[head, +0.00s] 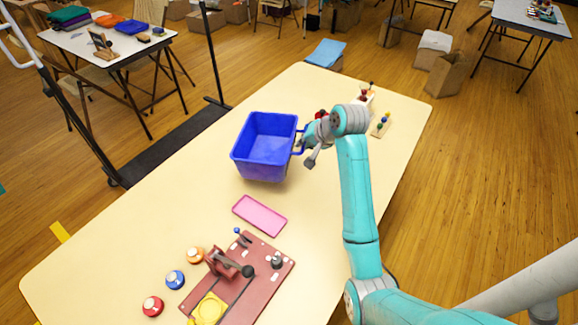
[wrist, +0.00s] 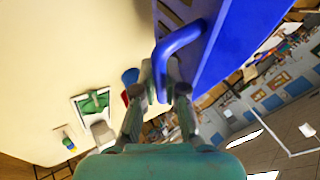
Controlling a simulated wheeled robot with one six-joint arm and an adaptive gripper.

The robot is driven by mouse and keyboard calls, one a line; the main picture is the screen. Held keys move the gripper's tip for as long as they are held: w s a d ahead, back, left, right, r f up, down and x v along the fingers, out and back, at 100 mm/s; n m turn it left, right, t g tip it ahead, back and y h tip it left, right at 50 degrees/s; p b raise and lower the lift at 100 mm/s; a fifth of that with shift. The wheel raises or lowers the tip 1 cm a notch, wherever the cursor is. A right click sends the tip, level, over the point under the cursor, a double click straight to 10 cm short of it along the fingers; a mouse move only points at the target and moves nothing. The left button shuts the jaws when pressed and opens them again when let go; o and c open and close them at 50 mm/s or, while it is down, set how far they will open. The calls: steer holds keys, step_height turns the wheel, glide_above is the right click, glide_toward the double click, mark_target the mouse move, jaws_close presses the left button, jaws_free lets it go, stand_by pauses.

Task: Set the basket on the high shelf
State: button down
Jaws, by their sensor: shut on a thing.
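The blue basket (head: 258,170) is an open, empty plastic bin near the middle of the cream table (head: 190,200), upright in the head view. I cannot tell whether its base touches the table. My gripper (head: 305,146) is at the basket's right side, shut on its side handle. In the wrist view the blue loop handle (wrist: 180,42) runs down between the fingertips of my gripper (wrist: 160,92). The basket wall (wrist: 222,45) rises beside it. I cannot make out a high shelf in either view.
A pink tray (head: 260,215) lies in front of the basket. A maroon board (head: 255,290) with a press and several round pieces beside it are at the near end. Small toys (head: 380,124) stand behind my gripper. A dark metal stand (head: 160,145) is left of the table.

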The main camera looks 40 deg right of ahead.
step_height(320, 180, down, 8)
steer(key=shift+r, duration=0.1)
steer(key=c, duration=1.2)
jaws_free()
steer(key=shift+c, duration=0.2)
